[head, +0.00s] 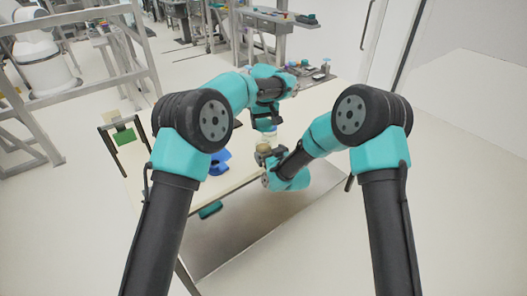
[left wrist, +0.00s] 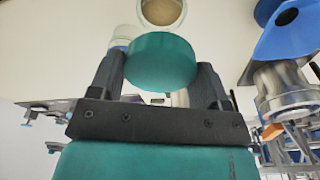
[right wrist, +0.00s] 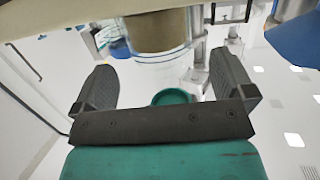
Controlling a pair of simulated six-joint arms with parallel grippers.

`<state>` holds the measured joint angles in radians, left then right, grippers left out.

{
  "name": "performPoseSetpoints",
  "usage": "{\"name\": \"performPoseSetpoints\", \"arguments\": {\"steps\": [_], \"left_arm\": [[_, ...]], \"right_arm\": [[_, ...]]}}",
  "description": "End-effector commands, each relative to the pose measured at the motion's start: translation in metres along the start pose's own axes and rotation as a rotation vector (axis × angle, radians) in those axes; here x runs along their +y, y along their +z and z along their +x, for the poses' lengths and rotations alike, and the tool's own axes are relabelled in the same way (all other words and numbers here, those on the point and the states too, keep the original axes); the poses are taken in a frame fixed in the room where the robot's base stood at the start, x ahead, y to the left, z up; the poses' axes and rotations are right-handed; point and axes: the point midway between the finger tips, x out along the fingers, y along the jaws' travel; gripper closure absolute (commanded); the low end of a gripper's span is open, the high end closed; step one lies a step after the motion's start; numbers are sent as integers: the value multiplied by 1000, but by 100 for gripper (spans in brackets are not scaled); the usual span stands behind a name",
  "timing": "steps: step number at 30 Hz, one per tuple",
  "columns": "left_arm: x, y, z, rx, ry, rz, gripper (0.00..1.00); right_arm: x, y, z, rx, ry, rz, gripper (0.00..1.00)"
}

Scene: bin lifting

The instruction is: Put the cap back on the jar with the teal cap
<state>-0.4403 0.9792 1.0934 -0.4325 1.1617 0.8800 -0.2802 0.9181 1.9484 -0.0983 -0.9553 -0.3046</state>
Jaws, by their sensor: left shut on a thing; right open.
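The teal cap (left wrist: 160,62) is held between the fingers of my left gripper (left wrist: 160,75) in the left wrist view. An open jar with tan contents (left wrist: 163,10) shows just beyond it, apart from the cap in that picture. In the right wrist view the jar's brown contents and clear glass (right wrist: 158,30) lie ahead of and between the spread fingers of my right gripper (right wrist: 160,85), with gaps on both sides. In the head view my left gripper (head: 267,124) is above the small jar (head: 265,146), and my right gripper (head: 264,156) is low beside it.
A blue object (head: 217,161) stands on the pale table (head: 180,137) left of the jar; it also shows in the left wrist view (left wrist: 283,38). A pale-topped container (left wrist: 122,36) is near the open jar. A round teal shape (right wrist: 172,97) is unclear. A green item (head: 124,135) is at far left.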

Motion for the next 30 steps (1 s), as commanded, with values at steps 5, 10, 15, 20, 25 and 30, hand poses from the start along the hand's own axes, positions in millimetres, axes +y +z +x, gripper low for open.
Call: {"name": "performPoseSetpoints", "arguments": {"steps": [5, 10, 15, 20, 25, 30], "left_arm": [[0, 0, 0, 0, 0, 0, 52], [0, 0, 0, 0, 0, 0, 52], [0, 0, 0, 0, 0, 0, 52], [0, 0, 0, 0, 0, 0, 52], [0, 0, 0, 0, 0, 0, 52], [0, 0, 0, 0, 0, 0, 52]], "right_arm": [[0, 0, 28, 2, 0, 0, 0], [0, 0, 48, 2, 0, -1, 0], [0, 0, 56, 1, 0, 0, 0], [0, 0, 57, 1, 0, 0, 0], [0, 0, 57, 1, 0, 0, 7], [0, 0, 56, 1, 0, 0, 23]]}}
